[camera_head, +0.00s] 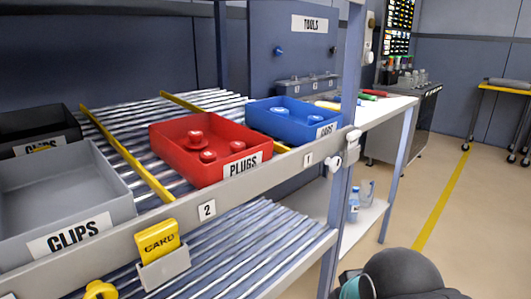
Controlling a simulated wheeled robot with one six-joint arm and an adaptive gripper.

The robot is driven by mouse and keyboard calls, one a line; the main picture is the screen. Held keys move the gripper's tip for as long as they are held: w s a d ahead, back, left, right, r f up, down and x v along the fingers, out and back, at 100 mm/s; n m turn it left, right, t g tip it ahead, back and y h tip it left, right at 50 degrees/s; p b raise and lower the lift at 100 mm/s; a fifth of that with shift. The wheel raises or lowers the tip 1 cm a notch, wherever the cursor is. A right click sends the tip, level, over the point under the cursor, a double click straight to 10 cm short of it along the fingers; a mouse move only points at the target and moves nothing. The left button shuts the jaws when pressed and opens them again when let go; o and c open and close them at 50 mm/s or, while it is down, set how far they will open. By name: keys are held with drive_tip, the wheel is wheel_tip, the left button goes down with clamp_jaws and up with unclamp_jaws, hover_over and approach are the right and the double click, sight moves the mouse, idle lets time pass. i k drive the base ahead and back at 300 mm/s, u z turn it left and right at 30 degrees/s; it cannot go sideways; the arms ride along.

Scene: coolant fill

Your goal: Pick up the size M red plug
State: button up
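A red bin (177,163) labelled PLUGS sits on the upper roller shelf, left of centre in the head view. Three red plugs stand in it: a back plug (196,138), a front-left plug (208,156) and a right plug (238,146). The back one looks the largest. No size marks are readable, so I cannot tell which one is size M. My gripper is not in view. A dark rounded part of my arm shows at the bottom edge, right of centre, away from the bin.
A blue bin (325,121) stands right of the red bin, a grey CLIPS bin (110,186) left of it. The shelf's front rail (190,216) and an upright post (342,165) edge the rack. Open floor (400,195) lies to the right.

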sight(206, 157)
drive_tip(key=z, duration=2.15)
drive_tip(key=k, duration=1.4)
drive_tip(key=u, duration=1.6)
drive_tip(key=i, duration=0.5)
drive_tip(key=z, duration=0.3)
